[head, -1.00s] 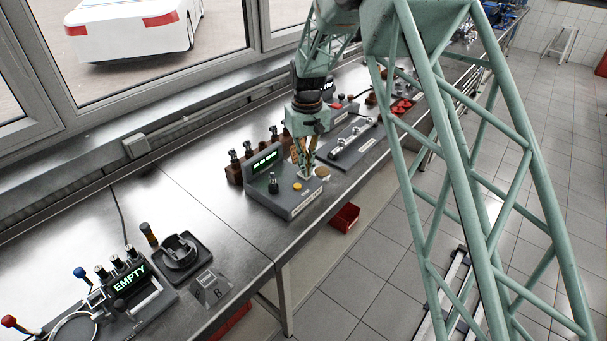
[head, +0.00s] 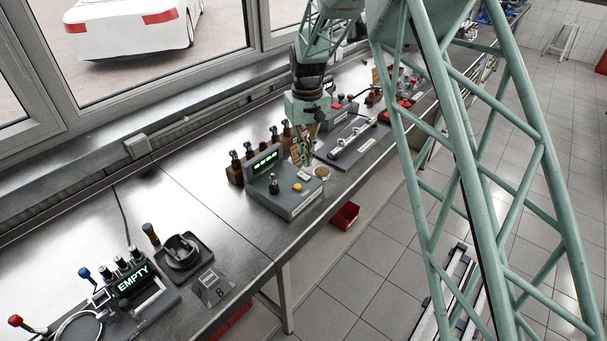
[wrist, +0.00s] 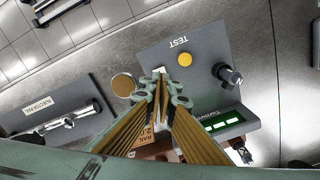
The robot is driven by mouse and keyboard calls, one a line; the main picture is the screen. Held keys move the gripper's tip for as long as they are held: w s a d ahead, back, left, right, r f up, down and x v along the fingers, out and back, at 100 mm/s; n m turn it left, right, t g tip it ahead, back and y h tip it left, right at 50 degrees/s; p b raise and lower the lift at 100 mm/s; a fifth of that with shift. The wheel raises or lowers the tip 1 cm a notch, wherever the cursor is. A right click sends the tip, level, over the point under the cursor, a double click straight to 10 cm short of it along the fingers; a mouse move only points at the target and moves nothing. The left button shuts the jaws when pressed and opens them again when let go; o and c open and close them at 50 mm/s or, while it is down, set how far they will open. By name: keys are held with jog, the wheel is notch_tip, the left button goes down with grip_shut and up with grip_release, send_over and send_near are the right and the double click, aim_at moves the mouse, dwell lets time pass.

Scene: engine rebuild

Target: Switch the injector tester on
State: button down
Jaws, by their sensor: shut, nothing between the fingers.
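The grey tester box (head: 290,205) stands on the bench in the middle of the head view. It has a lit green display (head: 265,160), a yellow button (head: 297,187) and an upright dark fitting (head: 273,184). In the wrist view the box (wrist: 200,45) carries the word TEST beside the yellow button (wrist: 185,59). My gripper (wrist: 162,82) is shut and empty, pointing down at the box's edge. A small pale piece (wrist: 161,70) shows at its fingertips; I cannot tell whether they touch it. The fingers partly hide the box.
A round tan-topped cup (wrist: 123,84) stands close beside my fingertips. The injector rail tray (head: 352,142) lies to the right and a wooden rack of injectors (head: 236,172) behind. A device reading EMPTY (head: 135,284) is at the front left.

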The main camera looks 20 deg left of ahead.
jog(key=shift+r, duration=0.5)
dwell(0.3)
jog(key=shift+d+r, duration=0.1)
jog(key=shift+r, duration=0.05)
jog(key=s+d+r+m+b, duration=0.1)
jog(key=s+d+r, duration=0.2)
jog(key=d+r, duration=0.4)
jog(key=s+d+r+m+t+b, duration=0.1)
jog(key=s+d+r, duration=0.2)
jog(key=d+r, duration=0.45)
jog(key=s+d+r+m+b, duration=0.1)
jog(key=s+d+r, duration=0.2)
jog(key=d+r, duration=0.45)
jog(key=s+d+r+m+t+b, duration=0.1)
jog(key=s+d+r, duration=0.2)
jog(key=s+d, duration=0.4)
jog(key=s+d+r+m+b, duration=0.1)
jog(key=s+d+r, duration=0.2)
jog(key=s+d, duration=0.35)
jog(key=s+d+f+m+b, duration=0.1)
jog(key=s+d, duration=0.3)
jog(key=s, duration=0.5)
jog(key=s+d+f+m+t+b, duration=0.1)
jog(key=s+d, duration=0.3)
jog(key=s, duration=0.5)
jog(key=s+d+f+t+b, duration=0.1)
jog(key=s+d, duration=0.3)
jog(key=s, duration=0.6)
jog(key=shift+f+m, duration=0.4)
jog(key=shift+f, duration=0.35)
